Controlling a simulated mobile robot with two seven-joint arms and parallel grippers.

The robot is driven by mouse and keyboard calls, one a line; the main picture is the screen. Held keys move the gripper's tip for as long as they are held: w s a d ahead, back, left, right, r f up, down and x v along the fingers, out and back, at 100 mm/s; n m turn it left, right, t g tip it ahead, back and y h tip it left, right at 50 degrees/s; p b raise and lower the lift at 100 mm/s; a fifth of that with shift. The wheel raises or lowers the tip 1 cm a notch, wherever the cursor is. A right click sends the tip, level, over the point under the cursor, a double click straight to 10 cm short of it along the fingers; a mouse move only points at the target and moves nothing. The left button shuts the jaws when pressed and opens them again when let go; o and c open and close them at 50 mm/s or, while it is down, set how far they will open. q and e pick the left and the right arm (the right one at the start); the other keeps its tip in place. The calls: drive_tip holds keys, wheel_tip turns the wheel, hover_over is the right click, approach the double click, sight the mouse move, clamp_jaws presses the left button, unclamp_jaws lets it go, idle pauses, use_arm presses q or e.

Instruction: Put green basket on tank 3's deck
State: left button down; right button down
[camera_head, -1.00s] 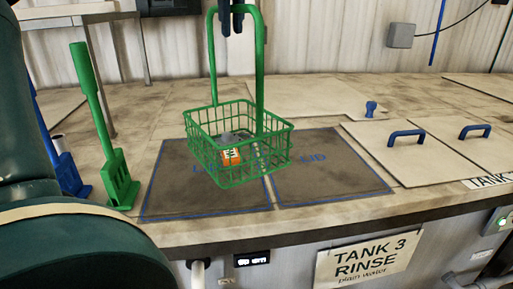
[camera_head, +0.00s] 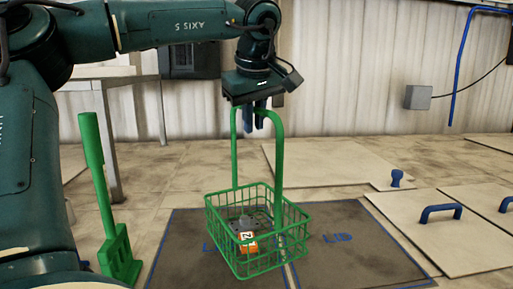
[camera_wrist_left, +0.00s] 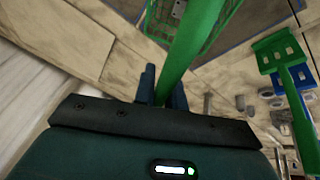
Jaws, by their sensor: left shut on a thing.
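The green basket (camera_head: 257,232) is a wire basket with a tall hoop handle. A small orange tag marked with a number and a grey piece lie inside it. My left gripper (camera_head: 257,118) is shut on the top of the handle; in the left wrist view its fingers (camera_wrist_left: 163,88) flank the green bar. The basket hangs upright over, or stands on, the dark lid panels (camera_head: 350,245) of tank 3's deck; I cannot tell whether its bottom touches. My right gripper is out of view.
A green upright tool (camera_head: 118,250) stands left of the panels. Pale lids with blue handles (camera_head: 441,212) and a blue knob (camera_head: 397,178) lie to the right. Bare deck (camera_head: 330,195) shows behind the basket. A wall with a grey box (camera_head: 418,97) stands at the back.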

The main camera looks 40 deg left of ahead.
use_arm(q)
drive_tip(key=shift+f, duration=2.05)
drive_tip(key=c, duration=1.5)
unclamp_jaws()
drive_tip(key=shift+o, duration=0.2)
drive_tip(key=v, duration=1.2)
drive_tip(key=shift+f, duration=0.1)
